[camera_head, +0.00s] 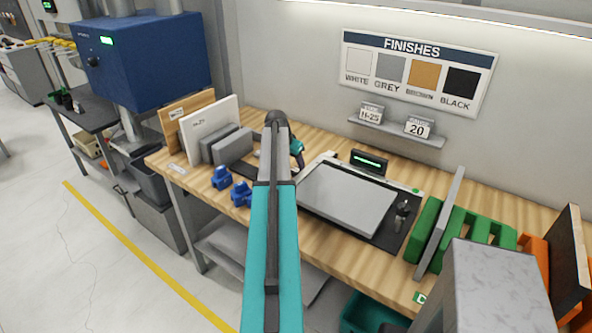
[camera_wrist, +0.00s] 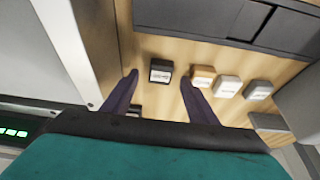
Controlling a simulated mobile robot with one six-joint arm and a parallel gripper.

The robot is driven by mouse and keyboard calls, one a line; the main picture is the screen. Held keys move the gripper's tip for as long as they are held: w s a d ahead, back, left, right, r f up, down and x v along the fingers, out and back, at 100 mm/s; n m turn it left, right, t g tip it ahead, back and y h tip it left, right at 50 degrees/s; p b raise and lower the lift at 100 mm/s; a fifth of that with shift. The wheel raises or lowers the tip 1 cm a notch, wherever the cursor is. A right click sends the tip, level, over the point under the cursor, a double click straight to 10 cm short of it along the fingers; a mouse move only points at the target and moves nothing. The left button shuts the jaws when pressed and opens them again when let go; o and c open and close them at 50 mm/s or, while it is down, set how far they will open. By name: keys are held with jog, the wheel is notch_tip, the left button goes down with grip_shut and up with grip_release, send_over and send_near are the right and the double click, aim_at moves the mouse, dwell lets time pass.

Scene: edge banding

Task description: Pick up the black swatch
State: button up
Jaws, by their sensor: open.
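The black swatch (camera_wrist: 160,71) is a small dark block with a pale label, lying on the wooden bench in the wrist view. My gripper (camera_wrist: 159,79) is open, and its two dark fingers point toward the bench. The black swatch appears between the fingertips in the picture, with nothing held; the height gap is hard to tell. A brown swatch (camera_wrist: 203,75), a white swatch (camera_wrist: 228,86) and a grey swatch (camera_wrist: 258,90) lie in a row to its right. In the head view my arm hides the swatches and the fingers.
Grey panels (camera_head: 232,146) and blue clamps (camera_head: 222,178) are left of my arm on the bench. A grey board (camera_head: 347,198) lies to the right. A finishes sign (camera_head: 416,72) hangs above.

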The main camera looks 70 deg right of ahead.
aim_at(295, 170)
jog(key=shift+p+x, duration=0.3)
jog(key=shift+x, duration=0.8)
jog(key=c, duration=1.1)
jog(key=shift+r, duration=0.1)
jog(key=shift+r+b, duration=1.75)
jog(key=shift+r, duration=3.15)
